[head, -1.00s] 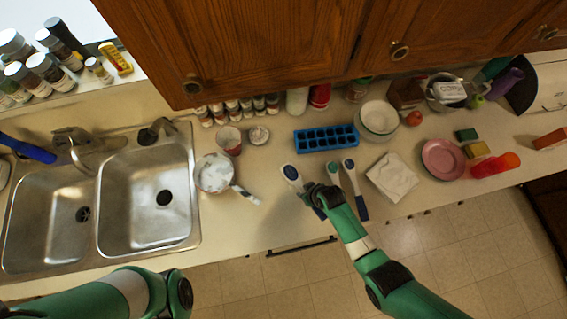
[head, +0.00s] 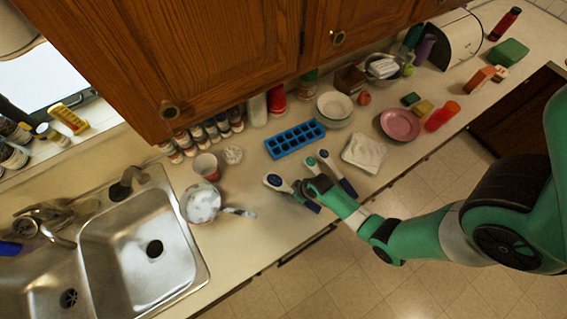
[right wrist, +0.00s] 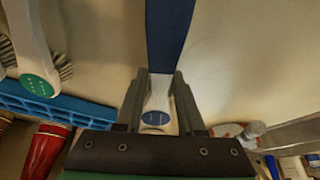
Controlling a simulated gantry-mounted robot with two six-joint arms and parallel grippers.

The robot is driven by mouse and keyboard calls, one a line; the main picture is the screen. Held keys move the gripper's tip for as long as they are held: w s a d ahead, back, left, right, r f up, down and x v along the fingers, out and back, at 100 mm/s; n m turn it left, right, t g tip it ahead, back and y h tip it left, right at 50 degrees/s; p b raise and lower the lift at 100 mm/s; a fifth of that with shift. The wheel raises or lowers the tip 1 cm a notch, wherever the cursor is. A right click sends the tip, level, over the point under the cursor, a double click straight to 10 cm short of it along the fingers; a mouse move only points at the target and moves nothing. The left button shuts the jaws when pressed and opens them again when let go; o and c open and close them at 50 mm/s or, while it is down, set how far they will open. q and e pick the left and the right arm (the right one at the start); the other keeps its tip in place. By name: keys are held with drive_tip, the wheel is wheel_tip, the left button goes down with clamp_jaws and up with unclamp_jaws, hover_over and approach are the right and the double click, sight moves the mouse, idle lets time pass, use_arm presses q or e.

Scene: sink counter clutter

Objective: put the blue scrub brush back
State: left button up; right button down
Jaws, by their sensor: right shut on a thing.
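A scrub brush with a white head, a blue oval label (head: 275,182) and a dark blue handle lies at the front middle of the counter in the head view. My right gripper (head: 309,189) is on it. In the right wrist view, its two fingers (right wrist: 160,100) close on the brush's white neck, with the blue handle (right wrist: 170,40) running away to the top. I cannot tell whether the brush is lifted. Two similar brushes with green labels (head: 311,161) lie just to the right; one shows in the right wrist view (right wrist: 36,86). My left gripper is out of view.
A blue ice tray (head: 280,151) lies behind the brushes. A white cloth (head: 364,152) and a pink plate (head: 400,125) are to the right. A pan (head: 201,203) with its handle toward the brushes and a steel sink (head: 199,270) are to the left. Cabinets (head: 240,60) overhang the back.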

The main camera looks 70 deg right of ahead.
idle(0.3)
drive_tip(key=shift+f, duration=0.25)
drive_tip(key=c, duration=0.5)
unclamp_jaws()
drive_tip(key=shift+r, duration=0.1)
drive_tip(key=shift+r, duration=0.1)
